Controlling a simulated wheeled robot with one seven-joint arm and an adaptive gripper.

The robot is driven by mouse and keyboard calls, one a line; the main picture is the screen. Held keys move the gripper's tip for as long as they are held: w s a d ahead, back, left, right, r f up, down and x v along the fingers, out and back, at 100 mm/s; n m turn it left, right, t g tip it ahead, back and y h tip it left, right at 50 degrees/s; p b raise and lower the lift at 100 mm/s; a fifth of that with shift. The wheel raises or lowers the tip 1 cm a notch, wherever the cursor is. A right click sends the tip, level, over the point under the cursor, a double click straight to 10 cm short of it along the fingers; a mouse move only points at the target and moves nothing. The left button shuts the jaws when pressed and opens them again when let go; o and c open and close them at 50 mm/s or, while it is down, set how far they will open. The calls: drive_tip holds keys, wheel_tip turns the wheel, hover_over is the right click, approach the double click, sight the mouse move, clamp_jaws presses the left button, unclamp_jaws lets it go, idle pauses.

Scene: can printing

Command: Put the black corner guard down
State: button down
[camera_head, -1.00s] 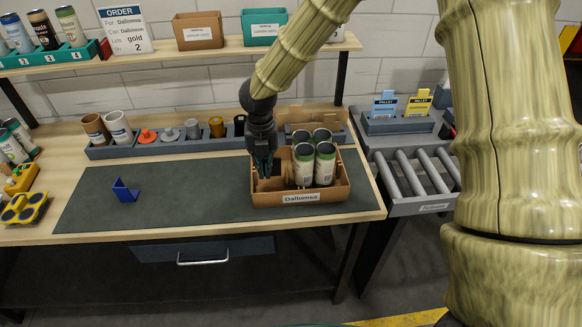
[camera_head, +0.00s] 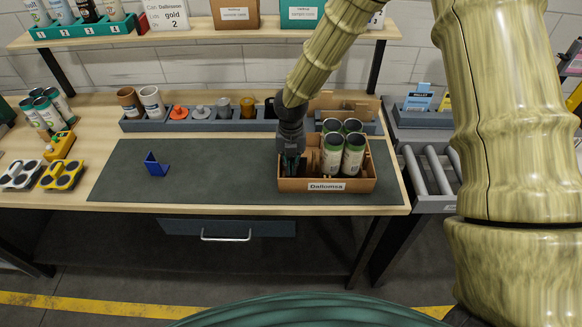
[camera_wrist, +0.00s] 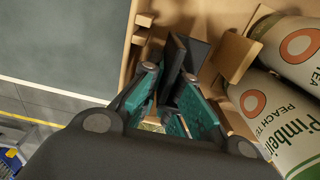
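The black corner guard (camera_wrist: 197,54) stands upright in the cardboard box (camera_head: 327,199) labelled Dallomsa, near the box's inner wall and left of the cans. My gripper (camera_head: 293,172) points down into the left part of this box. In the wrist view my gripper (camera_wrist: 170,74) has its teal-padded fingers apart, with a dark panel of the guard close between and beyond their tips. Contact with the guard is hard to make out. Several green-and-white Pimbeli peach tea cans (camera_head: 332,155) stand in the box to the right. The guard's lower part is hidden.
A blue corner piece (camera_head: 156,165) lies on the dark mat (camera_head: 215,170), which is otherwise clear left of the box. A grey rack (camera_head: 200,124) with cups and small parts runs behind. A roller conveyor (camera_head: 430,172) is at the right. A shelf (camera_head: 200,38) hangs above.

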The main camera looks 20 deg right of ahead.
drive_tip(key=shift+f+p, duration=0.3)
drive_tip(key=shift+f, duration=0.9)
drive_tip(key=shift+f, duration=0.15)
drive_tip(key=c, duration=1.9)
unclamp_jaws()
drive_tip(key=shift+r, duration=0.2)
wheel_tip(320, 180, up, 12)
drive_tip(key=b, duration=0.3)
